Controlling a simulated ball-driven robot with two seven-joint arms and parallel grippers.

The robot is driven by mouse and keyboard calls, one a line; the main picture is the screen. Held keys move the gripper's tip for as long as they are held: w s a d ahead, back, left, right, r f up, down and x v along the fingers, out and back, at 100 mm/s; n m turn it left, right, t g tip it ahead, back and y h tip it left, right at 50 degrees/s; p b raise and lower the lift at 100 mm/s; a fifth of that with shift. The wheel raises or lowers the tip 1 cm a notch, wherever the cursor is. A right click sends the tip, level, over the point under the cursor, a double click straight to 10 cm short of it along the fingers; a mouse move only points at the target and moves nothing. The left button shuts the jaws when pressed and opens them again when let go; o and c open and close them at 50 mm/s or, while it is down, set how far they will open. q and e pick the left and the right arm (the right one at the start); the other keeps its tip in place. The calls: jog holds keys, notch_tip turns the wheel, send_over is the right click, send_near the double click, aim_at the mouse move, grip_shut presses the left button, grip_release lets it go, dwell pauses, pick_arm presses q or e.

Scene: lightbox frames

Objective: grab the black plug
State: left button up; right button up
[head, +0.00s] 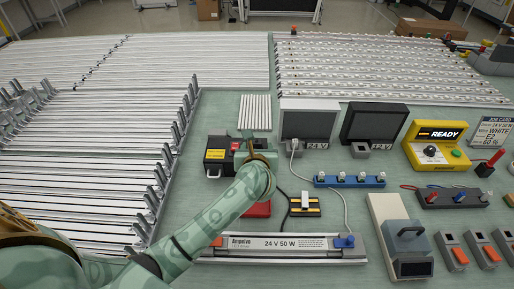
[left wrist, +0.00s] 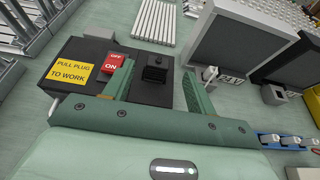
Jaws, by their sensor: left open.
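The black plug (left wrist: 155,70) sits on a black switch box (left wrist: 85,52), to the right of a red OFF/ON switch (left wrist: 112,64) and a yellow label reading "PULL PLUG TO WORK". My left gripper (left wrist: 158,76) is open, its two green fingers on either side of the plug in the picture. I cannot tell whether they reach down to its height. In the head view my left gripper (head: 250,140) is over the right part of the box (head: 216,143), and its hand and arm hide the plug there.
Right of the box stand a grey-framed display (head: 309,122) and a dark display (head: 373,122). Metal profiles fill the left. Small patches of green mat are clear.

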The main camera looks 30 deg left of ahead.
aim_at(257, 142)
pick_arm(q)
jog(key=b+x, duration=0.1)
jog(key=x, duration=0.7)
jog(key=shift+b, duration=0.35)
jog(key=shift+s+r, duration=0.1)
jog(key=shift+r, duration=0.05)
jog(key=c, duration=1.1)
